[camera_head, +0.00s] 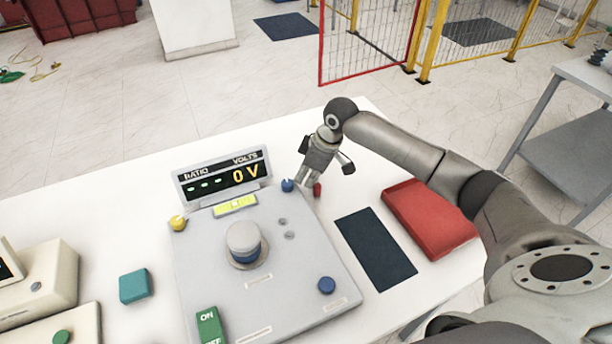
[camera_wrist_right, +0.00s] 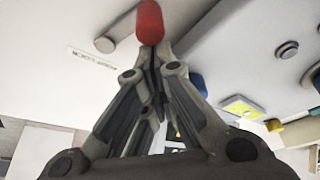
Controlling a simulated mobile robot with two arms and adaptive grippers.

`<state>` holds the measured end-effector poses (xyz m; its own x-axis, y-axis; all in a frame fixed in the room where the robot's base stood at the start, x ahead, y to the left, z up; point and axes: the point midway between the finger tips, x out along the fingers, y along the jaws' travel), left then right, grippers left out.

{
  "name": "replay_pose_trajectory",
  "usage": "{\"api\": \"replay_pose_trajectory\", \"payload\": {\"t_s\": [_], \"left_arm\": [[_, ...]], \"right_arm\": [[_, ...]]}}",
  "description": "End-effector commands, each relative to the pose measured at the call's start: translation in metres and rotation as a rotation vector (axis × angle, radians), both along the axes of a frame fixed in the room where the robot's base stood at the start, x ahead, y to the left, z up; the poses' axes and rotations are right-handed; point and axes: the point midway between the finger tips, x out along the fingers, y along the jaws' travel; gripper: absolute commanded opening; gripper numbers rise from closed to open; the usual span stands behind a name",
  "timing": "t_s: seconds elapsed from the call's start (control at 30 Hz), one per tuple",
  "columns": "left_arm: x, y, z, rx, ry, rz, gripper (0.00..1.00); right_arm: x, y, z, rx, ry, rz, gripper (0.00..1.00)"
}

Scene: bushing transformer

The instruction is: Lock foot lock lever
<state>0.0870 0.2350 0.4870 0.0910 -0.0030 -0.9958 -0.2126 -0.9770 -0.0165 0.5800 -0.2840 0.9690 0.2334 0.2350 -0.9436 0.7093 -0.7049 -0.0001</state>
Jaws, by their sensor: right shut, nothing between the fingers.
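The foot lock lever (camera_head: 317,189) is a small red-tipped handle at the back right edge of the grey control box (camera_head: 300,270). In the right wrist view its rounded red end (camera_wrist_right: 150,22) shows large at the top, next to a grey pivot and an upside-down foot lock label (camera_wrist_right: 92,62). My right gripper (camera_head: 307,184) points down beside the lever. In the wrist view its fingertips (camera_wrist_right: 156,52) are together, empty, just at the red end; I cannot tell whether they touch it. My left gripper is not in view.
A blue knob (camera_head: 288,185) sits close left of the right gripper. A display (camera_head: 222,175) reading 0 V stands at the box's back. A dark mat (camera_head: 375,248) and a red case (camera_head: 430,218) lie to the right on the white table (camera_head: 120,188).

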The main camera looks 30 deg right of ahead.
Motion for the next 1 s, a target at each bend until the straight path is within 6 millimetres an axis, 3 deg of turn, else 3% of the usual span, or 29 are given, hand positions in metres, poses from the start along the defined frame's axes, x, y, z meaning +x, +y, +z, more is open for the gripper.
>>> {"api": "replay_pose_trajectory", "payload": {"t_s": [0.37, 1.0], "left_arm": [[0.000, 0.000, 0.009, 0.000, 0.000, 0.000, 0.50], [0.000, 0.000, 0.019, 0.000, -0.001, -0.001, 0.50]], "right_arm": [[-0.003, -0.003, 0.001, -0.001, 0.004, 0.103, 0.00], [-0.014, -0.022, 0.000, 0.000, 0.001, 0.523, 0.00]]}}
